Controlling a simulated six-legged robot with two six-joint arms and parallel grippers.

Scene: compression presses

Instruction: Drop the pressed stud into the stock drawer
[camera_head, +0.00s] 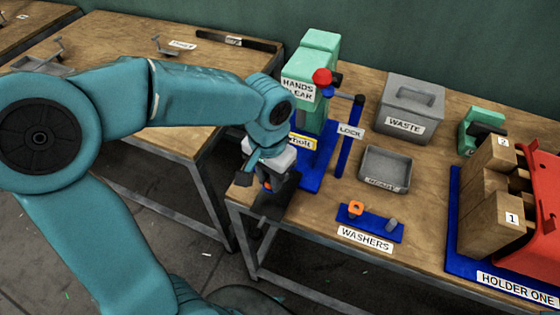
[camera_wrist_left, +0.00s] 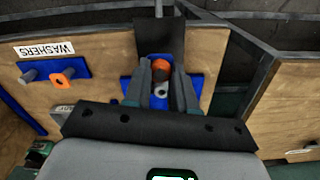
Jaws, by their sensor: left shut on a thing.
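My left gripper (camera_head: 266,184) is low over the near left corner of the press table. It is shut on a small piece with an orange part (camera_wrist_left: 161,63), which I take for the pressed stud. In the left wrist view the fingers (camera_wrist_left: 165,88) stand on either side of it. Something blue shows below it, and most of the piece is hidden. No stock drawer can be made out for sure. A black flat piece (camera_head: 268,207) lies at the table corner under the gripper. My right gripper is not in view.
The green press (camera_head: 316,60) on its blue base stands behind my gripper, with the lock lever (camera_head: 349,140) beside it. A grey tray (camera_head: 372,156), a waste bin (camera_head: 414,92) and a blue washer strip (camera_head: 367,222) stand to the right.

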